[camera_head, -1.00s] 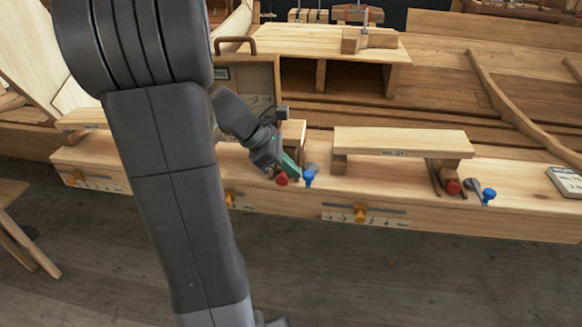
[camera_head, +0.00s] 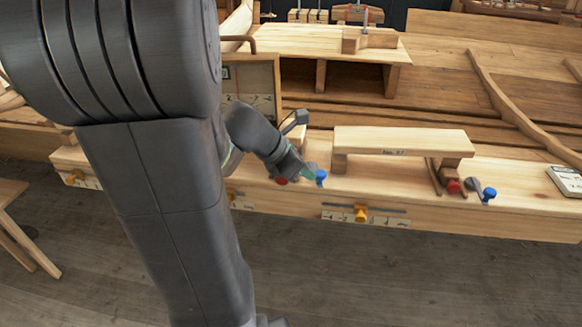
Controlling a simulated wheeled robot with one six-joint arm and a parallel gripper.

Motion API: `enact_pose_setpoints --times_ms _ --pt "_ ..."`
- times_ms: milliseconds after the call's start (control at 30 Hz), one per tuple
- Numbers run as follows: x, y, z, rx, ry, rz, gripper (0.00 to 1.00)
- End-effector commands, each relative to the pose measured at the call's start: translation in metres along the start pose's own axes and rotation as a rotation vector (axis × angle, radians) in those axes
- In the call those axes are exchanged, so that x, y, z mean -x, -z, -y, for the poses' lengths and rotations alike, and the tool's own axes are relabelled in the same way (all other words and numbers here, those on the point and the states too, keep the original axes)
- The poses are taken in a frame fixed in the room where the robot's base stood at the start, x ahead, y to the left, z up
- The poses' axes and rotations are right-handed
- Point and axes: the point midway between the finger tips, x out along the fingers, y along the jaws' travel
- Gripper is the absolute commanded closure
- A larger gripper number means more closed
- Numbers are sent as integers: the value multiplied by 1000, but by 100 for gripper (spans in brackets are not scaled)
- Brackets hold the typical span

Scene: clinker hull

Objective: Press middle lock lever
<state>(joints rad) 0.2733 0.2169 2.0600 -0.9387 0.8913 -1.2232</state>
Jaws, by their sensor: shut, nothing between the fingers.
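The middle lock lever (camera_head: 320,178), a grey pivot with a blue knob, is on the front of the pale wooden bench beam, left of a raised plank. My gripper (camera_head: 306,173), with greenish fingertips, is shut and empty. Its tips are right at the lever's left side, seemingly touching it, but contact is not clear. A red knob (camera_head: 281,181) sits just left of the lever, partly hidden by my gripper. Another lever with a blue knob (camera_head: 488,194) and a red knob (camera_head: 454,187) are farther right. My arm covers much of the left of the view.
The raised wooden plank (camera_head: 403,142) stands on supports right of the middle lever. An orange slider (camera_head: 361,213) is on the beam's front face below. A framed panel (camera_head: 250,85) stands behind my gripper. The floor in front is clear.

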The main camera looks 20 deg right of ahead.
Motion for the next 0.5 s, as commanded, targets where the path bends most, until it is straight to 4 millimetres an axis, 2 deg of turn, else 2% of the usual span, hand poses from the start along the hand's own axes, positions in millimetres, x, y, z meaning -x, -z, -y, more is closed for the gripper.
enact_pose_setpoints --times_ms 200,500 --pt "-12 -14 13 150 -131 0 100" --pt "-27 -32 17 323 -277 0 100"
